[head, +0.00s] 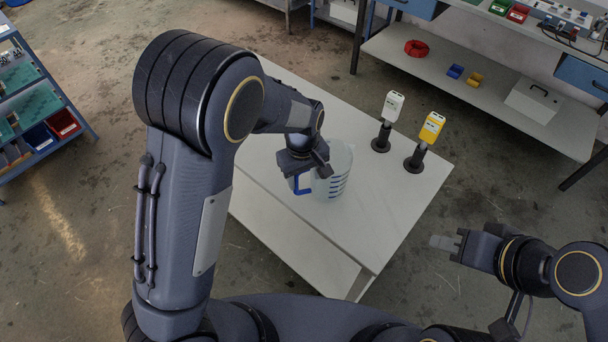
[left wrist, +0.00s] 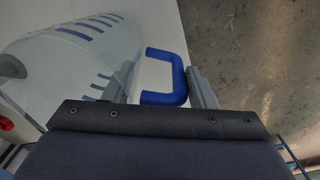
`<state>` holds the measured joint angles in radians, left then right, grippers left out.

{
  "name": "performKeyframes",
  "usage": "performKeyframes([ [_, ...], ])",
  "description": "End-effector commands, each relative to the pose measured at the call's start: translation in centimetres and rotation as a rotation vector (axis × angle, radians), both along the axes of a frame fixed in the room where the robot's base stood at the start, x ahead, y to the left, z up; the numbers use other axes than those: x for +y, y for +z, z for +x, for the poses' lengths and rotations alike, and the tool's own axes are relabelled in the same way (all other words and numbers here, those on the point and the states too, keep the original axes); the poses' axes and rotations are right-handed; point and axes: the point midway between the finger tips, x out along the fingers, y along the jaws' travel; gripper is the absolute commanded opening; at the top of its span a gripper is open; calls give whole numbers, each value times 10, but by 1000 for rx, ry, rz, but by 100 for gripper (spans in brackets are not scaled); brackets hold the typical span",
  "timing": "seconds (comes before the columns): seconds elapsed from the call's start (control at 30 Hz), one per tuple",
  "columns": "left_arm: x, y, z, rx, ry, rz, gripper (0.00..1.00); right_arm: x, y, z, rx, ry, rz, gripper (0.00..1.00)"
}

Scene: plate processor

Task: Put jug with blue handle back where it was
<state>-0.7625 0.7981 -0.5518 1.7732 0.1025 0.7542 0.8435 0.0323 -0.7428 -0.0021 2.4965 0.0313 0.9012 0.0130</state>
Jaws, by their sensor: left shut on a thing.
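The clear jug (head: 338,170) with blue markings is at the white table, upright in the head view. Its blue handle (head: 302,188) faces left, towards my left gripper (head: 304,178). In the left wrist view the jug (left wrist: 75,70) fills the left side, and its blue handle (left wrist: 178,75) lies between the fingers of my left gripper (left wrist: 165,92). The left gripper is shut on the handle. I cannot tell whether the jug's base touches the table. My right gripper (head: 444,243) is off the table's right side, holding nothing visible; its finger gap is unclear.
The white table (head: 400,205) has free room in front and right of the jug. A white device (head: 393,106) and a yellow device (head: 432,127) stand on black holders at its back right. A shelf (head: 470,85) stands beyond, and a blue rack (head: 30,110) at far left.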

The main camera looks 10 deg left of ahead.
Motion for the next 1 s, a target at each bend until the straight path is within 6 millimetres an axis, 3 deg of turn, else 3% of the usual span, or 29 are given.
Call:
performKeyframes([
  [0.4, 0, -8, 0, -1, 1, -1, 0, 0, -3, 0, 0, 0, 0, 30],
  [0.43, 0, -8, 0, -1, 1, -1, 53, 0, -3, 0, 0, 0, 0, 30],
  [0.5, 0, -7, 0, -1, 1, -1, 62, 0, -2, 0, 0, 0, 0, 30],
  [0.6, 0, -7, 0, -1, 1, -1, 73, 0, -2, 0, 0, 0, 0, 30],
  [0.87, 0, -6, 0, -1, 1, -1, 73, 0, -1, 0, 0, 0, 0, 30],
  [1.0, -1, 4, 1, -4, 0, -3, 73, 0, 0, 0, 0, 0, 0, 30],
])
